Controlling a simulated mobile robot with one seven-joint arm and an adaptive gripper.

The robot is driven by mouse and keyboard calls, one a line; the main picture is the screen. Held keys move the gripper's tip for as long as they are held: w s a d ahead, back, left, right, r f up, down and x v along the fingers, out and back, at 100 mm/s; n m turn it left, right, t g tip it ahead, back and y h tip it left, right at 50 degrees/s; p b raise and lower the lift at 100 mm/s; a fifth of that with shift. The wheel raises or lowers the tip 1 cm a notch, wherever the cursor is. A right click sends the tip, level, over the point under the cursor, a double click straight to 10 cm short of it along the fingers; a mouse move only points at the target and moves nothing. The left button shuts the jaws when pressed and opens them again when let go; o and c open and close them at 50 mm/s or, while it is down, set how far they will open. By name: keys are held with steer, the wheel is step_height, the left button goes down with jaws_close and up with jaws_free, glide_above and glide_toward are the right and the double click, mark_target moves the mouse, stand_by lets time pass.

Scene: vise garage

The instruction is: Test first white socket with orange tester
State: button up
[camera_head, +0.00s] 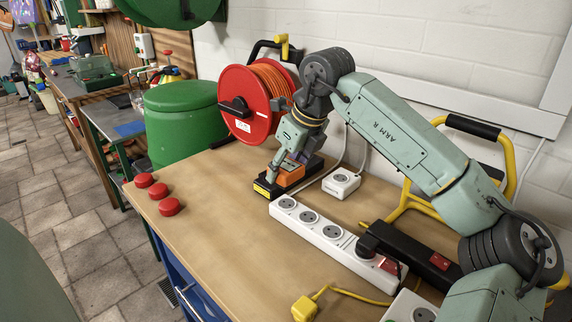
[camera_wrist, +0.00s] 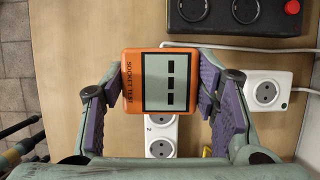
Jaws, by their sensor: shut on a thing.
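The orange socket tester (camera_wrist: 133,83) is between my gripper's fingers (camera_wrist: 162,82), its grey screen with three black bars facing the wrist camera. In the head view the tester (camera_head: 291,174) shows at my gripper (camera_head: 294,158), close to the black box (camera_head: 263,190). The white socket strip (camera_head: 318,228) runs along the bench from near the tester toward the front right, with a row of round sockets. In the wrist view the strip (camera_wrist: 160,148) shows below the tester, which hides its nearer-to-screen end. I see no contact between tester and socket.
A separate white socket (camera_head: 341,183) sits right of the tester. A red cable reel (camera_head: 238,128) stands behind. Red knobs (camera_head: 158,191) lie left; the front-left bench is clear.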

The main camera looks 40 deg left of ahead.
mark_target(296, 172)
steer(key=shift+f, duration=0.15)
steer(key=shift+f+b, duration=2)
steer(key=shift+f, duration=0.75)
steer(key=shift+f+b, duration=0.6)
steer(key=shift+b, duration=0.05)
stand_by(0.5)
steer(key=o, duration=1.2)
steer(key=shift+c, duration=0.2)
steer(key=v, duration=1.2)
steer(key=shift+r, duration=0.1)
